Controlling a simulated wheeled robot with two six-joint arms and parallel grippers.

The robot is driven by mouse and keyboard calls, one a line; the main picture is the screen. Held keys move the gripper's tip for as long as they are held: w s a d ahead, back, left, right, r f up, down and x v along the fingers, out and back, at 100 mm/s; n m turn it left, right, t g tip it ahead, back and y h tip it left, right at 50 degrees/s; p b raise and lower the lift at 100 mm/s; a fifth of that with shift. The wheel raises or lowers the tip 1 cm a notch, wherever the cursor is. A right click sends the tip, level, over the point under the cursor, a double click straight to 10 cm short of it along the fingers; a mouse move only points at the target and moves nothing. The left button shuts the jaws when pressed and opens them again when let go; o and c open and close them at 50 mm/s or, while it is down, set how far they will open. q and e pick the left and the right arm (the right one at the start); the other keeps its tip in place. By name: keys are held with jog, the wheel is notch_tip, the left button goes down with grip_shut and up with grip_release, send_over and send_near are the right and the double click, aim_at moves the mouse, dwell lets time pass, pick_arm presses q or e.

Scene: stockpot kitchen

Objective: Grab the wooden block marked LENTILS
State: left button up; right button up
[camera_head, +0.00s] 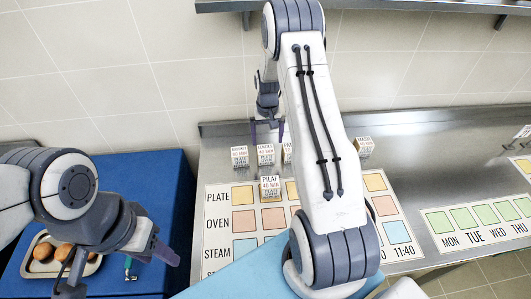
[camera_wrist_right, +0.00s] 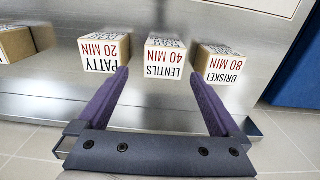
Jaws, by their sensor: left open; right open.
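The LENTILS block (camera_head: 265,155) is a small wooden cube with a white label, standing in the back row on the steel counter. In the right wrist view the LENTILS block (camera_wrist_right: 165,58) lies ahead, between the lines of my purple fingers, its label upside down. My right gripper (camera_head: 267,132) is open and empty, just above and behind that block in the head view. The fingers appear not to touch it. My left gripper (camera_head: 122,272) is open at the lower left, over the blue surface, far from the block.
The BRISKET block (camera_wrist_right: 225,62) and PATTY block (camera_wrist_right: 104,52) stand close on either side. The PILAF block (camera_head: 270,188) stands in front on the chart (camera_head: 222,222). Another block (camera_head: 365,146) stands right of my arm.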

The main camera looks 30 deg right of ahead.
aim_at(266, 149)
notch_tip(266, 149, down, 2)
jog(key=shift+f+p, duration=0.25)
jog(key=shift+p, duration=0.1)
jog(key=shift+a+f, duration=0.1)
jog(key=shift+f, duration=0.1)
notch_tip(266, 149, down, 3)
jog(key=p, duration=0.2)
jog(key=shift+a+f+p, duration=0.1)
jog(key=shift+a+p, duration=0.05)
jog(key=shift+p, duration=0.15)
jog(key=shift+w+f, duration=0.1)
jog(key=shift+f, duration=0.65)
jog(key=c, duration=1.4)
jog(key=shift+r, duration=0.1)
